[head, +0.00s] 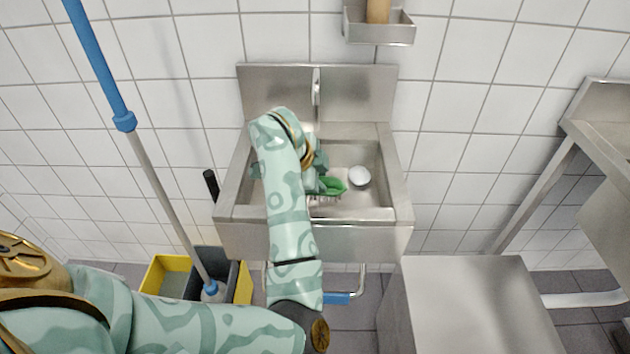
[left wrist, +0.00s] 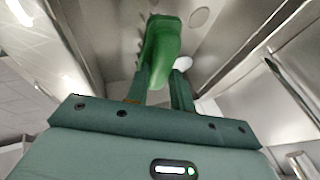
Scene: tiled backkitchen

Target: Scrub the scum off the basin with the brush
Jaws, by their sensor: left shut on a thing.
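The steel basin (head: 402,205) hangs on the tiled wall. My left arm reaches over its front rim, and my left gripper (head: 318,182) is down inside it, partly hidden by my forearm. The gripper is shut on the green brush (head: 333,186), with bristles showing along its lower edge. In the left wrist view, the brush (left wrist: 163,45) stands out between the two fingers (left wrist: 160,85), its bristles toward the left. I cannot make out clear scum on the visible basin floor; part is hidden behind my arm. My right gripper is out of view.
A white rounded object (head: 360,176) lies in the basin, right of the brush. A tap (head: 316,88) is at the back. A blue-handled mop (head: 150,170) stands in a yellow and grey bucket (head: 165,274) at left. A steel surface (head: 465,305) is at front right.

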